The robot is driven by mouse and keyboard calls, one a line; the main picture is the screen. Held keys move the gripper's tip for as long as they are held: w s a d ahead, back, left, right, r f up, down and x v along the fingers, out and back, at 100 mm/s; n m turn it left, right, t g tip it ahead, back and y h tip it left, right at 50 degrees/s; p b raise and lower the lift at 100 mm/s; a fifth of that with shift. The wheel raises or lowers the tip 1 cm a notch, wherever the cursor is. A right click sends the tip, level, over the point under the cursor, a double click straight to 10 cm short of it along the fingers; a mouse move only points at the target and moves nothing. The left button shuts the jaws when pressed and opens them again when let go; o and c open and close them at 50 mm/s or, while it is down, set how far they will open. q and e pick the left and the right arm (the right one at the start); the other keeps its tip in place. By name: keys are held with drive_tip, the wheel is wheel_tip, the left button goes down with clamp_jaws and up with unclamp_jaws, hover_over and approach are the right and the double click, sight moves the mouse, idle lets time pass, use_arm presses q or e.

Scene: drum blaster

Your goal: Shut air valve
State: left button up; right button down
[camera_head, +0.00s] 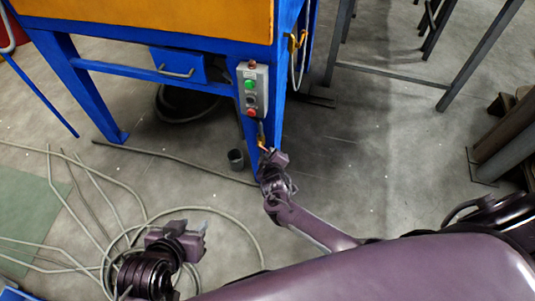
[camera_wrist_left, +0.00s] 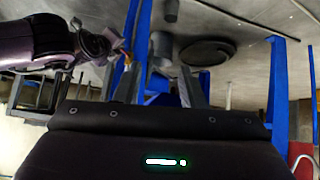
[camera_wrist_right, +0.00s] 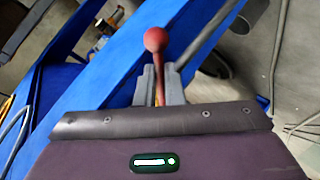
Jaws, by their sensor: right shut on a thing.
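The air valve lever with a red ball knob (camera_wrist_right: 155,41) sits in front of the blue machine leg in the right wrist view. My right gripper (camera_wrist_right: 159,85) is shut on the lever's shaft below the knob. In the head view my right gripper (camera_head: 270,157) is at the lower part of the blue leg, where a small yellow-orange part (camera_head: 262,145) shows; the fingers hide most of the valve. My left gripper (camera_head: 200,226) is open and empty above the floor, to the left; its two fingers stand apart in the left wrist view (camera_wrist_left: 160,88).
A control box (camera_head: 252,90) with green and red buttons is on the blue leg above the valve. A blue machine frame (camera_head: 95,90) stands behind. Loose grey hoses (camera_head: 110,225) lie on the floor at left. Dark metal frames (camera_head: 400,80) stand at back right.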

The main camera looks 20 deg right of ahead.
use_arm(q)
drive_tip(key=s+a+f+g+y+p, duration=0.2)
drive_tip(key=s+a+g+p, duration=0.2)
drive_tip(key=s+a, duration=0.1)
drive_tip(key=shift+s+a+n+g+y, duration=0.15)
drive_tip(key=shift+a+n+g+y, duration=0.25)
drive_tip(key=shift+a, duration=0.35)
use_arm(e)
drive_tip(key=shift+s+d+r+n+g+h, duration=0.1)
drive_tip(key=shift+r+n+g+h, duration=1.15)
drive_tip(key=shift+n+g, duration=0.2)
drive_tip(key=c, duration=1.5)
unclamp_jaws()
drive_tip(key=shift+c, duration=0.2)
